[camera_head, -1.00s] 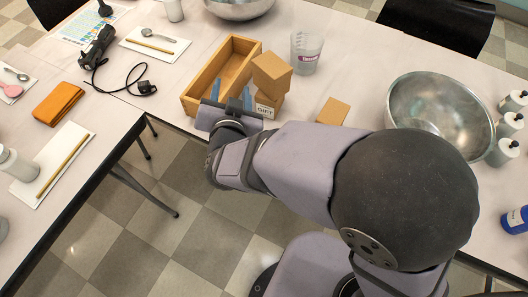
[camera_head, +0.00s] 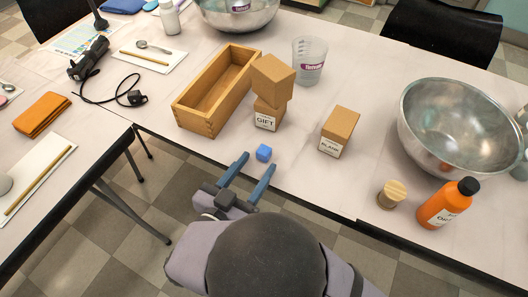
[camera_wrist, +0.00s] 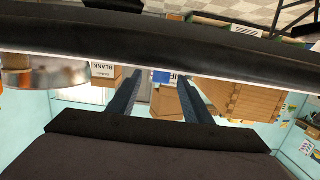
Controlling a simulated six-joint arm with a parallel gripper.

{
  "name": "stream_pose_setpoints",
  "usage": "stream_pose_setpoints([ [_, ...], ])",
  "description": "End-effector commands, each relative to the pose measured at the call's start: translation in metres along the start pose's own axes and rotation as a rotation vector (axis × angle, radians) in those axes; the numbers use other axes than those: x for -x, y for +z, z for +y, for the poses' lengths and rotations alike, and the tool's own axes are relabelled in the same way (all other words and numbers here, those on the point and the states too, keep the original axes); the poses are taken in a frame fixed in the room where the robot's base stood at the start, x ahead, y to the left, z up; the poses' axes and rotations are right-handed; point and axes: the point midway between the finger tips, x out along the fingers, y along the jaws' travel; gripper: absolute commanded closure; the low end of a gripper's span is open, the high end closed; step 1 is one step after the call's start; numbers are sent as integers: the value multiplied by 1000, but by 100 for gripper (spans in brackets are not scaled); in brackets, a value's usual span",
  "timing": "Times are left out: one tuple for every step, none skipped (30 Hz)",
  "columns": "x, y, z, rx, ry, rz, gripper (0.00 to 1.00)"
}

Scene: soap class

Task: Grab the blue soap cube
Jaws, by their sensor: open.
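The small blue soap cube (camera_head: 264,152) lies on the white table near its front edge, in front of the box marked GIFT. My gripper (camera_head: 256,162) is open and empty. Its two blue fingers reach toward the cube, with the tips just short of it and on either side of its line. In the wrist view, part of the blue cube (camera_wrist: 162,77) shows in the gap between the fingers, partly hidden by a dark bar. Fingertip height above the table is hard to tell.
A GIFT box (camera_head: 266,117) with a tilted box (camera_head: 273,80) on top stands behind the cube, beside a wooden tray (camera_head: 184,110). A BLANK box (camera_head: 339,131) stands to the right. Further right are a wooden-topped jar (camera_head: 391,194), an orange bottle (camera_head: 446,205) and a steel bowl (camera_head: 415,130).

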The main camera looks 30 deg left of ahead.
Motion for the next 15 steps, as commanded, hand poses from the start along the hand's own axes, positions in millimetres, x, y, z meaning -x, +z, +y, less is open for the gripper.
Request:
stream_pose_setpoints([
  [-3,0,0,0,1,0,55],
  [-3,0,0,0,1,-1,55],
  [-3,0,0,0,0,0,55],
  [-3,0,0,0,0,0,55],
  [-4,0,0,0,0,0,55],
  [-6,0,0,0,0,0,55],
  [-8,0,0,-1,0,0,55],
  [-11,0,0,-1,1,0,55],
  [-15,-1,0,-1,3,0,55],
  [-19,-1,0,-1,3,0,55],
  [-23,-2,-1,-1,3,1,55],
  [-28,-2,-1,-2,4,0,55],
  [-32,-2,-2,-1,3,0,55],
  [-36,-2,-2,-1,3,0,55],
  [-41,-2,-2,-1,3,0,55],
])
